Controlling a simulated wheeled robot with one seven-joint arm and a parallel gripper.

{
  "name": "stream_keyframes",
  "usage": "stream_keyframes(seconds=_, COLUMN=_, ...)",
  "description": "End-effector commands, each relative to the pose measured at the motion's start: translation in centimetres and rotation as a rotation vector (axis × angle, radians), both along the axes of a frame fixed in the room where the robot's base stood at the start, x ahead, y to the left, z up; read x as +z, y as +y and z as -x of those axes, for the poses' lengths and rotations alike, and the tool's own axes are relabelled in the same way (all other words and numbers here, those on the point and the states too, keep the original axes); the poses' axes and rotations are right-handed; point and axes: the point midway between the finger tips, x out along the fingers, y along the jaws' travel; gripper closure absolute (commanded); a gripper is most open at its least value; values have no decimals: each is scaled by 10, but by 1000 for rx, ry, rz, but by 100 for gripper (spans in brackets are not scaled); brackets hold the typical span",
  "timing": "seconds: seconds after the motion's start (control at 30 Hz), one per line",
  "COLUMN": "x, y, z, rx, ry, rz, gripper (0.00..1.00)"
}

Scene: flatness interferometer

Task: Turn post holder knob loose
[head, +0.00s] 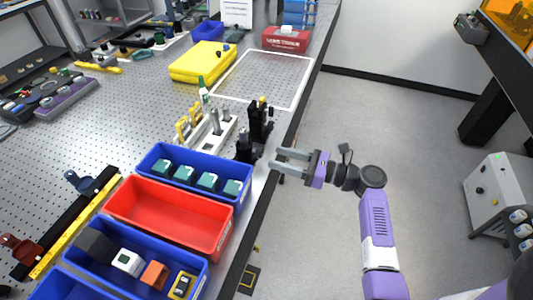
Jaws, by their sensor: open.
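Two black post assemblies stand near the right edge of the perforated optical table (100,150). The taller black post assembly (258,122) stands farther back and has a small yellowish part at its top. The shorter black post assembly (245,147) stands just in front of it, by the blue bin. The knob is too small to make out on either one. My gripper (273,159) is open, with nothing seen between its fingers. It points left at the table's right edge, just right of the shorter assembly and apart from it.
A blue bin (236,207) with teal parts, a red empty bin (165,216) and another blue bin (205,272) line the near side. A white holder (212,140) stands left of the posts. A yellow case (203,62) lies farther back.

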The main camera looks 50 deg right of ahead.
Motion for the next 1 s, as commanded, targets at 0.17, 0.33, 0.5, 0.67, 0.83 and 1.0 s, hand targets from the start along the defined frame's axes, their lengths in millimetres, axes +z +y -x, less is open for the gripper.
stream_keyframes(seconds=0.17, x=1, y=9, z=-26, rx=2, ry=-1, rz=1, gripper=50)
stream_keyframes(seconds=0.33, x=1, y=13, z=-41, rx=0, ry=0, rz=1, gripper=50)
stream_keyframes(seconds=0.5, x=0, y=14, z=-45, rx=-2, ry=0, rz=2, gripper=50)
stream_keyframes(seconds=0.67, x=0, y=14, z=-45, rx=-2, ry=1, rz=2, gripper=50)
stream_keyframes(seconds=0.83, x=0, y=14, z=-44, rx=-2, ry=1, rz=2, gripper=81)
stream_keyframes(seconds=1.0, x=0, y=14, z=-44, rx=-2, ry=1, rz=2, gripper=100)
